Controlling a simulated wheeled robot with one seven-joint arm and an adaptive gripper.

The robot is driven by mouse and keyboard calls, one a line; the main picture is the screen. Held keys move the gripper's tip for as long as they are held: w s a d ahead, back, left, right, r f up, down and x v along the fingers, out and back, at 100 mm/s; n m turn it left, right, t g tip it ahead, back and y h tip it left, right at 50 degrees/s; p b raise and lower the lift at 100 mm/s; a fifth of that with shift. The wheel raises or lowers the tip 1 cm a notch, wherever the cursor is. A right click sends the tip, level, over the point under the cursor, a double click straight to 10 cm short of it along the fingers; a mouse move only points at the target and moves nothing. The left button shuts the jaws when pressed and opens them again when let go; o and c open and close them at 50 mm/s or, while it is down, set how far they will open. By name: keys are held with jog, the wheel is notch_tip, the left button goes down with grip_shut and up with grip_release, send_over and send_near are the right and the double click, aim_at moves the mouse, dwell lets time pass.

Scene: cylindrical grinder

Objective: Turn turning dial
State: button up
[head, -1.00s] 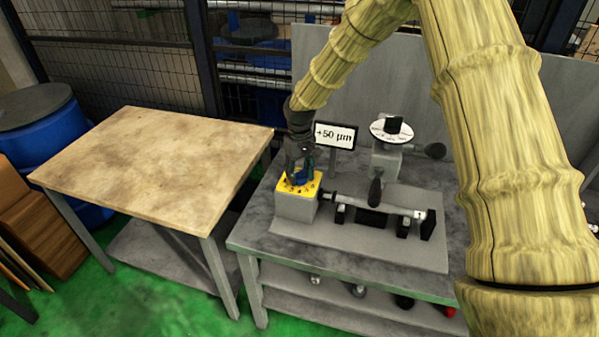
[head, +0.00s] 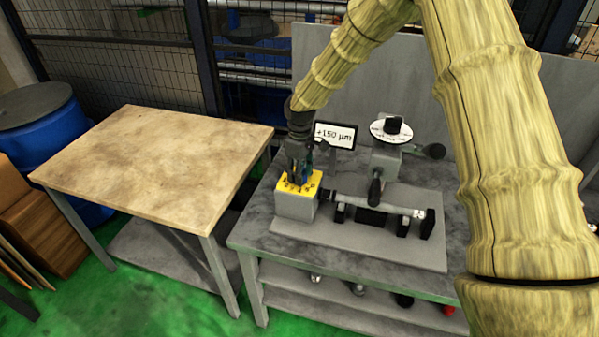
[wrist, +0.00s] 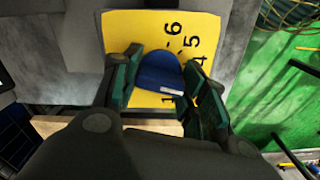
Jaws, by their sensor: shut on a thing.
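The turning dial (wrist: 158,70) is a blue knob with a pale mark, on a yellow plate (wrist: 150,25) with black numbers; 1, 4, 5 and 6 are readable in the wrist view. The plate tops a grey block (head: 294,207) at the left end of the grinder. My gripper (wrist: 160,88) is shut on the dial from above, a finger on each side. In the head view my gripper (head: 298,176) hides most of the dial. A small display (head: 335,134) behind reads +150 µm.
A round white dial with a black knob (head: 392,127) stands behind the grinder's shaft (head: 380,205). A dark ball-ended handle (head: 434,151) is to its right. A bare wooden table (head: 150,155) stands at the left.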

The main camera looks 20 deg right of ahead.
jog(key=shift+d+r, duration=0.1)
jog(key=o, duration=1)
notch_tip(320, 180, up, 12)
jog(key=shift+f, duration=0.1)
dwell(0.4)
